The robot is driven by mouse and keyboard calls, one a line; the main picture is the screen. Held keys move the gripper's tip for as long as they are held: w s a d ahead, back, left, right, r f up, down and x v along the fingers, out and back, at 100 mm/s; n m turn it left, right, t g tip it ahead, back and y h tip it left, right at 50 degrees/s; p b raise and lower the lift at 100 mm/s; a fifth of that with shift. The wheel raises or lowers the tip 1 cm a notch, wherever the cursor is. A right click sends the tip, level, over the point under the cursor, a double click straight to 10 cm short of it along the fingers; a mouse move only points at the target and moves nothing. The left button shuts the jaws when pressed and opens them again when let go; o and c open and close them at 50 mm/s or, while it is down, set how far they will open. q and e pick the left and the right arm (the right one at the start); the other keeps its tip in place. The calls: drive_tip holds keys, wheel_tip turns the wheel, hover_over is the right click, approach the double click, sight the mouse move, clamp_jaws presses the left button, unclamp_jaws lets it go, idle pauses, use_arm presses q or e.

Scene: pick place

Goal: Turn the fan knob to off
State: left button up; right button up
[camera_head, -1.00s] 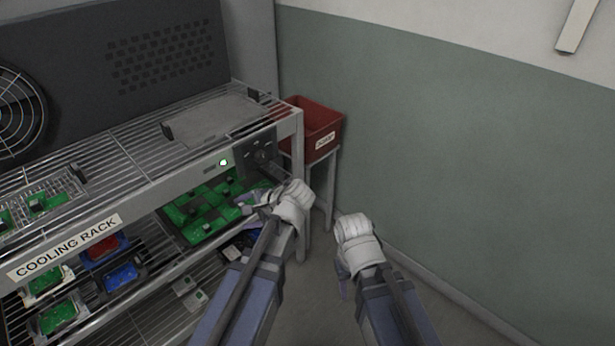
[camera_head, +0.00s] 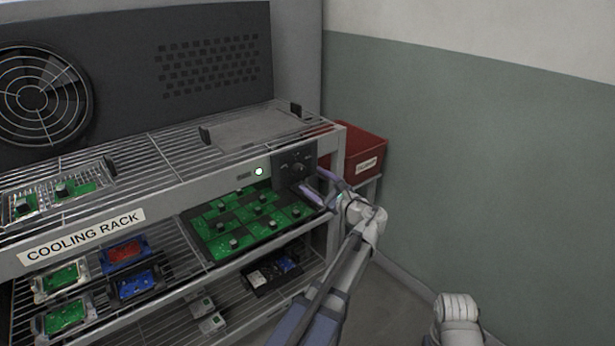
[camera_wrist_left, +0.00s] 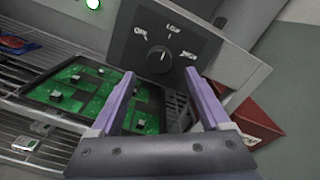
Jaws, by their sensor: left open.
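The fan knob (camera_head: 297,167) is a round black dial on a dark control panel at the right end of the cooling rack's front edge. In the left wrist view the knob (camera_wrist_left: 160,59) sits just beyond the fingertips, with OFF, LOW and HIGH marks around it. Its small light mark seems to point up towards LOW, but it is too small to be sure. My left gripper (camera_head: 317,185) is open and empty, just below and right of the panel. Its two purple fingers (camera_wrist_left: 163,85) are spread, apart from the knob. My right gripper cannot be seen; only part of my right arm shows.
A green indicator light (camera_head: 259,170) glows left of the panel. A tray of green circuit boards (camera_head: 196,240) sits on the shelf below. A red bin (camera_head: 362,148) stands right of the rack, close to my left arm. The large fan (camera_head: 38,98) is at the back left.

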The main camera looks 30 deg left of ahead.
sight(302, 172)
use_arm(q)
drive_tip(key=shift+x, duration=2.55)
drive_tip(key=shift+c, duration=0.2)
clamp_jaws()
drive_tip(key=n, duration=0.5)
drive_tip(key=shift+n, duration=0.4)
drive_tip(key=n, duration=0.6)
